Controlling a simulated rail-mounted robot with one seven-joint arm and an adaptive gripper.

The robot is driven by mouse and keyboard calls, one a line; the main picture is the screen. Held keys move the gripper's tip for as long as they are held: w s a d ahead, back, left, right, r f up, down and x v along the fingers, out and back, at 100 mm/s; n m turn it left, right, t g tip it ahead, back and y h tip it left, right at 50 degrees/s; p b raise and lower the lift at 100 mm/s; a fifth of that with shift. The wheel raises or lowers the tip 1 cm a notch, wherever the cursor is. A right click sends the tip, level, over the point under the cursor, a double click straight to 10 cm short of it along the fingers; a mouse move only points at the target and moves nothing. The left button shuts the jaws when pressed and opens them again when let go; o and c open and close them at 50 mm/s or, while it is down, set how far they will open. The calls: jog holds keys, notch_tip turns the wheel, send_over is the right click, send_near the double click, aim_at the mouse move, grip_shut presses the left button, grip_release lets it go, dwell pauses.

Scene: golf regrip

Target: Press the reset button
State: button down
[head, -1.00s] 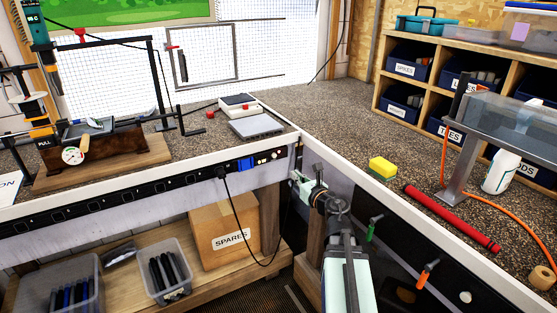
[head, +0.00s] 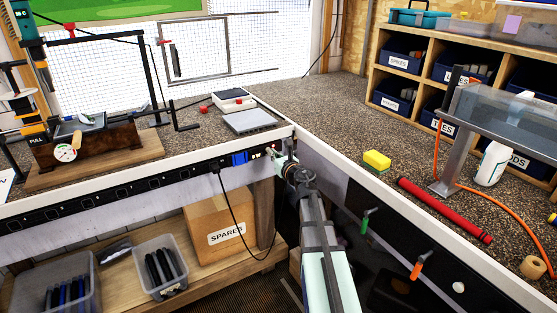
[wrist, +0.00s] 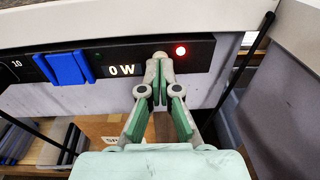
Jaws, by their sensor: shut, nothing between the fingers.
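The black power strip (head: 128,186) runs along the front edge of the left bench. In the wrist view its end (wrist: 202,58) carries a display (wrist: 122,70) reading "0 W" and a lit red light (wrist: 181,51). My gripper (wrist: 158,62) is shut and empty, its fingertips at the strip's face between the display and the red light. The tips hide that spot, so I cannot see the reset button itself or tell whether they touch it. In the head view my gripper (head: 274,152) reaches the strip's right end near the bench corner.
A blue switch or plug (wrist: 68,68) sits left of the display. A black cable (head: 228,205) hangs from the strip. The right bench's white edge (head: 345,165) is close to my arm. A cardboard box (head: 218,228) stands on the shelf below.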

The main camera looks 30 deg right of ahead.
jog(key=shift+w, duration=0.4)
jog(key=shift+w+r, duration=0.15)
jog(key=shift+w, duration=0.95)
jog(key=shift+r, duration=0.1)
jog(key=s, duration=1.5)
jog(key=shift+d+r, duration=0.15)
jog(key=shift+w, duration=0.1)
